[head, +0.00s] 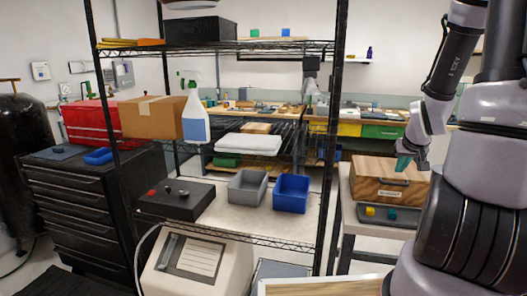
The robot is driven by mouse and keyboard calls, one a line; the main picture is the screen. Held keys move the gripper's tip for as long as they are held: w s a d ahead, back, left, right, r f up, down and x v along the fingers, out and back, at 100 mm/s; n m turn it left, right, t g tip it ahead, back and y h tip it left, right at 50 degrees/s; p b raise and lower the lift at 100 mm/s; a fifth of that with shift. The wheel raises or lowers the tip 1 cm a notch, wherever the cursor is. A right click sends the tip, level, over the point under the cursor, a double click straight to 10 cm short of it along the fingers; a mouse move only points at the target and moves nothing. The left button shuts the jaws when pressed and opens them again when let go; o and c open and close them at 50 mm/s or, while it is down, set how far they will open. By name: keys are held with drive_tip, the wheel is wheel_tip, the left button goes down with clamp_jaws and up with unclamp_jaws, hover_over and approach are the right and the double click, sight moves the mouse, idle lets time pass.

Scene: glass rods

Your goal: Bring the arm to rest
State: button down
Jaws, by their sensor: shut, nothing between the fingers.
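My arm is raised at the right side of the head view, bent with its forearm hanging down. My gripper (403,163) is at the lower end of it, small and teal-tipped in this view. It is shut and empty, pointing down just above or in front of the wooden box (378,184) on the right-hand bench. I cannot tell whether the fingertips touch the box.
A dark tray (380,221) with a yellow and a teal block lies before the wooden box. A black wire shelf (225,230) stands at left and centre, holding a grey bin (247,188) and a blue bin (291,193). A black drawer cabinet (80,205) is at left.

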drive_tip(key=s+a+r+y, duration=0.1)
drive_tip(key=s+a+r, duration=0.2)
drive_tip(key=a+r, duration=0.4)
drive_tip(key=s+a+r, duration=0.3)
drive_tip(key=a+r, duration=0.2)
drive_tip(key=r, duration=0.4)
drive_tip(key=s+a+r+y, duration=0.1)
drive_tip(key=s+a+r, duration=0.3)
drive_tip(key=s, duration=0.1)
drive_tip(key=s+a+r+m+y, duration=0.1)
drive_tip(key=s+a+r+y, duration=0.1)
drive_tip(key=s+a+r, duration=0.2)
drive_tip(key=shift+s+t, duration=0.3)
drive_tip(key=shift+s, duration=0.95)
